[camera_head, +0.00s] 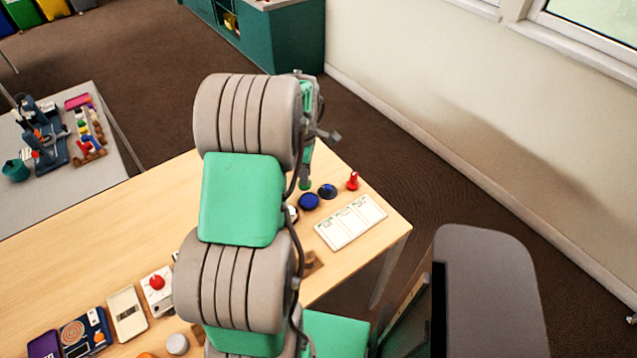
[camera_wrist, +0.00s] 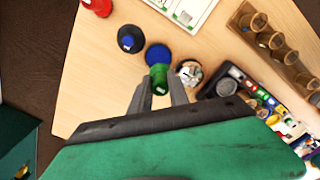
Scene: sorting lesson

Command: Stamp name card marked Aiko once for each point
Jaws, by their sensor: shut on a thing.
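In the wrist view my gripper (camera_wrist: 162,92) is shut on a small green stamp-like piece (camera_wrist: 159,74). It appears just beside or above a round blue pad (camera_wrist: 157,54); I cannot tell whether they touch. The blue pad also shows in the head view (camera_head: 309,201). A white strip of three name cards (camera_head: 350,222) lies near the table's right end, and part of it shows at the top of the wrist view (camera_wrist: 185,8). The names are too small to read. In the head view my arm hides most of the gripper.
A round white-and-brown item (camera_wrist: 189,72), a wooden rack of brown cups (camera_wrist: 265,40) and a dark tray of small items (camera_wrist: 262,95) crowd the wrist view's right.

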